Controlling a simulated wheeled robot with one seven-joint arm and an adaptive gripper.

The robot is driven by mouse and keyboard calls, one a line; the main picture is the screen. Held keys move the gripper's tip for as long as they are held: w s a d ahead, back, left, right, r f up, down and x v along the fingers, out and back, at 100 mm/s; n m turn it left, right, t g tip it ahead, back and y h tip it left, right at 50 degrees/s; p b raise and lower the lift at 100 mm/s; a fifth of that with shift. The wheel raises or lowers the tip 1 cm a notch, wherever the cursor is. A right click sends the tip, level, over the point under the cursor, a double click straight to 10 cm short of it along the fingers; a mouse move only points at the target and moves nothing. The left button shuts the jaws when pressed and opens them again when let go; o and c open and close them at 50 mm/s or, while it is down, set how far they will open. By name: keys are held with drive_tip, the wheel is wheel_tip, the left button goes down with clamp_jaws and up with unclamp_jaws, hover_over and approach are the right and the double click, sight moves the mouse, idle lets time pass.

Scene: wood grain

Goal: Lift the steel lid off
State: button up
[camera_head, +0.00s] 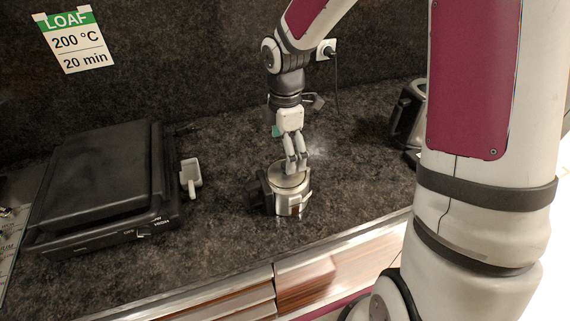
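A small steel pot (289,206) with a dark handle on its left side stands upright on the dark countertop. The round steel lid (279,180) sits on top of it and looks level. My gripper (296,170) points down over the lid, with its fingertips at or just above the lid's middle. The fingers are close together. They hide any knob on the lid, so I cannot tell whether they are closed on something or only near it.
A dark and steel appliance (408,112) stands at the back right. The counter's front edge (340,245) runs close in front of the pot.

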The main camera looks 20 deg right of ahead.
sight(276, 174)
drive_tip(key=shift+f, duration=3.05)
drive_tip(key=shift+s, duration=0.1)
drive_tip(key=c, duration=1.9)
drive_tip(key=shift+f, duration=0.1)
drive_tip(key=shift+c, duration=0.8)
